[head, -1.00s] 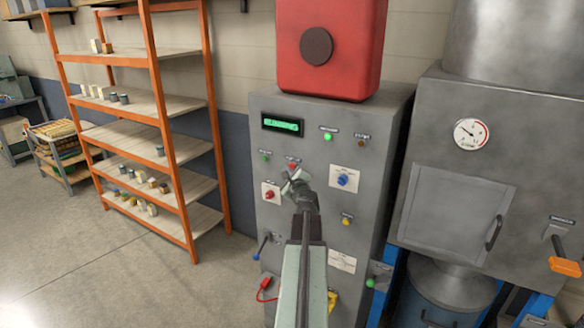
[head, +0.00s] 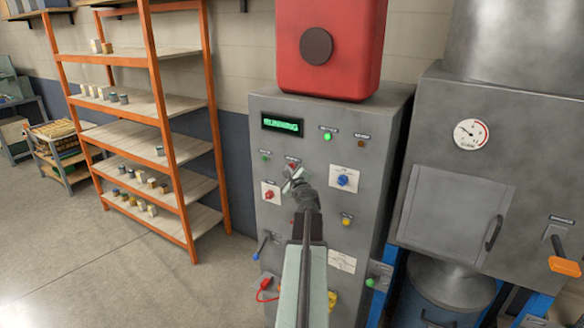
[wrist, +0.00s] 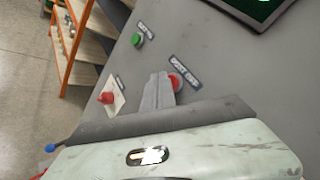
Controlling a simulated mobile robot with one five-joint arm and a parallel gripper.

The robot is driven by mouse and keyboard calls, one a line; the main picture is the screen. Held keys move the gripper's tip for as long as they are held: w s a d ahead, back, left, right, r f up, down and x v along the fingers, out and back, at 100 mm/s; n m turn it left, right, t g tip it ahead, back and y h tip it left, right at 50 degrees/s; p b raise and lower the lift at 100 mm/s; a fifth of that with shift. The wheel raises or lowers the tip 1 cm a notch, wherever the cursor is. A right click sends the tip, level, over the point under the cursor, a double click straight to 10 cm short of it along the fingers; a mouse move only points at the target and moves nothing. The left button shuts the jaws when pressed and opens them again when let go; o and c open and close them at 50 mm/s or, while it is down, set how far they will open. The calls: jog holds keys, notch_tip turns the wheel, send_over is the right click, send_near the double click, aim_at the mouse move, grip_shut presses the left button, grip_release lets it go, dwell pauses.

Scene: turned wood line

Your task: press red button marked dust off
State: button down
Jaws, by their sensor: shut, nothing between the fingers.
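The red button under the "DUST OFF" label shows in the wrist view (wrist: 174,83), on the grey panel. My gripper (wrist: 160,86) is shut and empty, its tips right beside this button and covering part of its left side. I cannot tell whether they touch. In the head view my gripper (head: 293,177) is in front of the panel, just below a small red button (head: 291,165) that it partly hides.
A second red button (wrist: 106,97) sits on a white plate to the left; a green button (wrist: 138,39) is above it. A blue knob (head: 343,180) and a yellow button (head: 346,221) are to the right. The green display (head: 283,124) reads "RUNNING".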

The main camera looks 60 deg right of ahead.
jog(key=shift+d, duration=0.35)
dwell(0.3)
dwell(0.4)
jog(key=shift+a, duration=0.8)
jog(key=shift+a, duration=0.1)
jog(key=a, duration=0.4)
jog(key=shift+a, duration=0.4)
jog(key=shift+w, duration=0.1)
